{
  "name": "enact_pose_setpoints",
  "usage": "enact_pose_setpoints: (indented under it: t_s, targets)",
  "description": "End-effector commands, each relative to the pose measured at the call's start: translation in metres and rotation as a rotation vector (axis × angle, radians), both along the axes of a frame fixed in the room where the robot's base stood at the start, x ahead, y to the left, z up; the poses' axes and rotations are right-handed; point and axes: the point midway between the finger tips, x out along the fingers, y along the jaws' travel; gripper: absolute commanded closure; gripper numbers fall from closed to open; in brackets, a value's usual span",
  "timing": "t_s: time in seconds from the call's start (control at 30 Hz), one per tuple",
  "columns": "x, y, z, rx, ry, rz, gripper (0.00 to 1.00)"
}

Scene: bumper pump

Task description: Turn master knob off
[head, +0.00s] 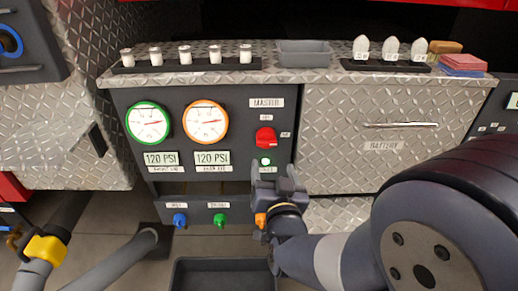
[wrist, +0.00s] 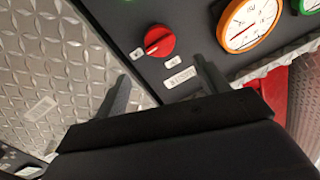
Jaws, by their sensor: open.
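The red master knob (head: 265,137) is on the dark grey panel below the "MASTER" label (head: 267,103). A small label sits above the knob and another to its right. In the wrist view, the knob (wrist: 161,40) has a white mark that points toward the small label at its lower left. A green light (head: 265,161) glows below the knob in the head view. My gripper (head: 275,176) is in front of the panel, just below the knob. In the wrist view, its two fingers (wrist: 161,72) are apart with nothing between them, and the knob lies beyond them, untouched.
Green-rimmed (head: 148,123) and orange-rimmed (head: 205,122) gauges are left of the knob. Blue (head: 179,220) and green (head: 220,219) small knobs sit lower down. A battery drawer (head: 384,141) is at right. A dark bin (head: 222,278) stands on the floor below.

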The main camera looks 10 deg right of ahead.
Motion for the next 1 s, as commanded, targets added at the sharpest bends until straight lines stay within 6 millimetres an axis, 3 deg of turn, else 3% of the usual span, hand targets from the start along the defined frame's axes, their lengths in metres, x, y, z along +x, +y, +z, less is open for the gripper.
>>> enact_pose_setpoints:
  t_s: [0.6, 1.0]
  targets:
    - [0.094, -0.012, 0.0, 0.001, -0.002, -0.001, 0.31]
    - [0.105, -0.013, 0.001, 0.0, 0.0, 0.0, 0.31]
